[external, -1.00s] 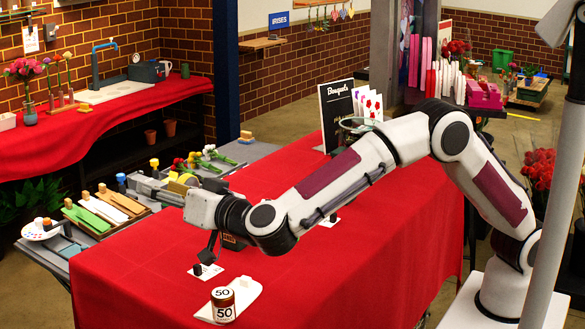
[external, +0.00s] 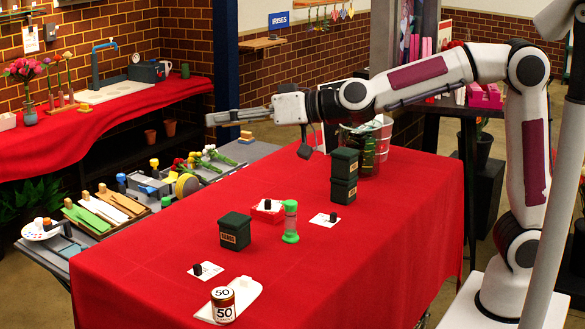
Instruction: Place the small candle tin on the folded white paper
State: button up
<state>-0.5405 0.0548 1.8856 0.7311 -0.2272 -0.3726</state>
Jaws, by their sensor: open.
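A small tin (external: 223,306) with a reddish-brown side, a pale rim and "50" markings is at the front left of the red table. It appears to stand on, or right against, the white folded paper (external: 246,292), which shows behind it and to its left; the exact contact is hard to tell. My gripper (external: 212,119) is raised at the upper left, pointing left, well away from the tin. It is open with nothing visible in it; its fingers are small in this view.
A green-capped timer (external: 290,222), a red tray (external: 267,211) and white cards with black knobs (external: 205,270) are also there. The table's front right is clear.

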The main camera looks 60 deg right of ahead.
jog(key=s+d+f+g+h, duration=0.2)
jog(key=s+d+f, duration=0.4)
jog(key=s+d, duration=0.4)
jog(key=s+d+f+g+h, duration=0.2)
jog(key=s+d+f+g, duration=0.2)
jog(key=s+d+f, duration=0.3)
jog(key=s+d+f+g+h, duration=0.2)
jog(key=s+d+f, duration=0.4)
jog(key=s+d, duration=0.7)
jog(key=s+g, duration=0.1)
jog(key=s, duration=0.4)
jog(key=shift+f+m, duration=0.3)
jog(key=shift+m, duration=0.1)
